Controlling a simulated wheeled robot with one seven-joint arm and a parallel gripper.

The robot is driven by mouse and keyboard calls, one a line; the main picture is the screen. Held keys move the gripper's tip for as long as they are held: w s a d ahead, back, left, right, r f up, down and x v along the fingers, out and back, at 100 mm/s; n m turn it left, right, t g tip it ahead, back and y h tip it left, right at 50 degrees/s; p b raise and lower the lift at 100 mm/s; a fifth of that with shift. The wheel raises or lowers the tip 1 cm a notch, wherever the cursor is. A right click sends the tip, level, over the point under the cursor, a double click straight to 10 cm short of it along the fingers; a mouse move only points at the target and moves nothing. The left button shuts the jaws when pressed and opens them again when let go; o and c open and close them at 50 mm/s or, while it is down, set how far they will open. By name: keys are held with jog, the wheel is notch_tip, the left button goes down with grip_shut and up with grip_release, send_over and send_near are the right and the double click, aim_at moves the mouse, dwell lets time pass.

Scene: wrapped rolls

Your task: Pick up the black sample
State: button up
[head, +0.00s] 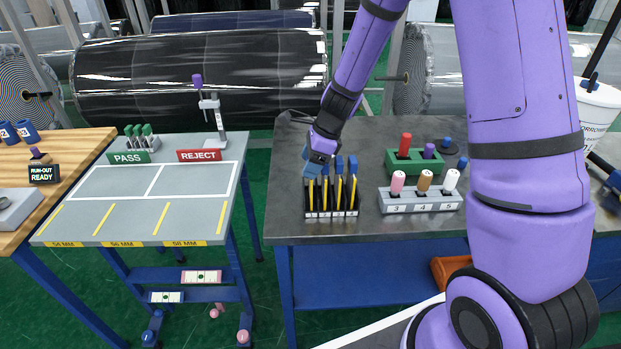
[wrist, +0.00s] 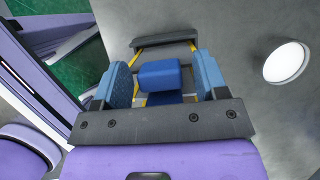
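I cannot pick out a piece that is clearly the black sample. A dark rack (head: 331,213) on the grey bench holds several upright pieces with blue tops and yellow stripes, such as the one at its right (head: 352,168). My gripper (head: 313,165) points down over the left end of this rack and hides part of it. In the wrist view, the blue fingers of my gripper (wrist: 165,82) are apart, with a blue block (wrist: 159,74) between them. Gaps show on both sides of the block. Yellow strips and a second blue top lie below it.
Right of the rack stands a grey numbered block (head: 420,204) with pink, brown and white pieces. Behind it is a green holder (head: 414,163) with red and purple pieces. The grey PASS and REJECT table (head: 150,205) stands left, across a floor gap.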

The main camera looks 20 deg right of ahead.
jog(key=c, duration=1)
jog(key=shift+r, duration=0.1)
